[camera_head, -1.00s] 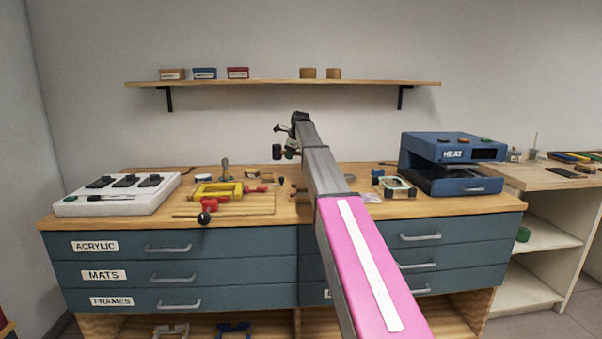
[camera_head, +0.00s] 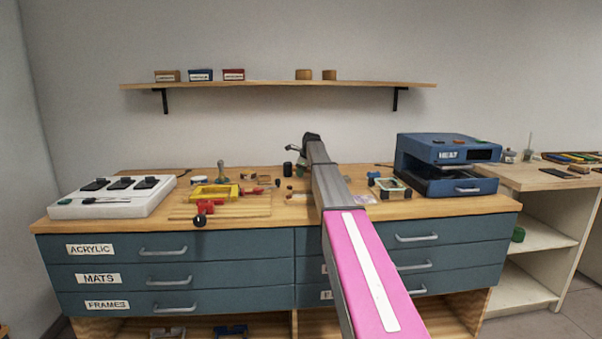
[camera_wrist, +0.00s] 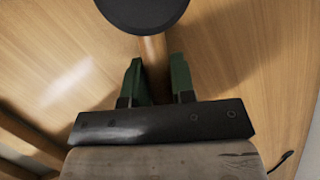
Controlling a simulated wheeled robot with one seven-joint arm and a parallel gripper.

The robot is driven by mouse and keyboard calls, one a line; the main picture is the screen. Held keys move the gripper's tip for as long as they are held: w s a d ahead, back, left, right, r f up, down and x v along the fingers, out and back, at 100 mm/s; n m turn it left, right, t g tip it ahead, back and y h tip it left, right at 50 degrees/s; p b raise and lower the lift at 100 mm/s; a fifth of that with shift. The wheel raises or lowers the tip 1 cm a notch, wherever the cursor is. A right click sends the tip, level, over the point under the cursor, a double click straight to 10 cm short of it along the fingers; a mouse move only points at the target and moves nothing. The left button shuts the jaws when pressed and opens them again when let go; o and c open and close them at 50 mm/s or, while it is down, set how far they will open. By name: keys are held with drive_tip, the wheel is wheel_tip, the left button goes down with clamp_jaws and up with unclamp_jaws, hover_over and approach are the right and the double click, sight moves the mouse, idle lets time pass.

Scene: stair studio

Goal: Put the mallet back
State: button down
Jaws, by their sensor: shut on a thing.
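The mallet shows in the wrist view with a dark round head (camera_wrist: 143,12) and a light wooden handle (camera_wrist: 153,50). My gripper (camera_wrist: 156,62) has its two green fingers shut on the handle, just below the head. In the head view my gripper (camera_head: 299,170) is low over the back of the workbench (camera_head: 250,226), and the dark mallet head (camera_head: 287,169) shows just left of it. My arm hides part of the bench behind it. I cannot tell whether the mallet touches the bench top.
A yellow frame jig (camera_head: 214,192) with red clamps lies left of my arm. A white switch box (camera_head: 112,196) stands at the far left. A blue heat press (camera_head: 447,165) and a small glass-topped item (camera_head: 389,188) stand right. A shelf (camera_head: 280,84) hangs above.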

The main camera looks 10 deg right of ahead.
drive_tip(key=shift+f, duration=0.15)
drive_tip(key=c, duration=1)
unclamp_jaws()
drive_tip(key=shift+o, duration=0.2)
drive_tip(key=v, duration=1.2)
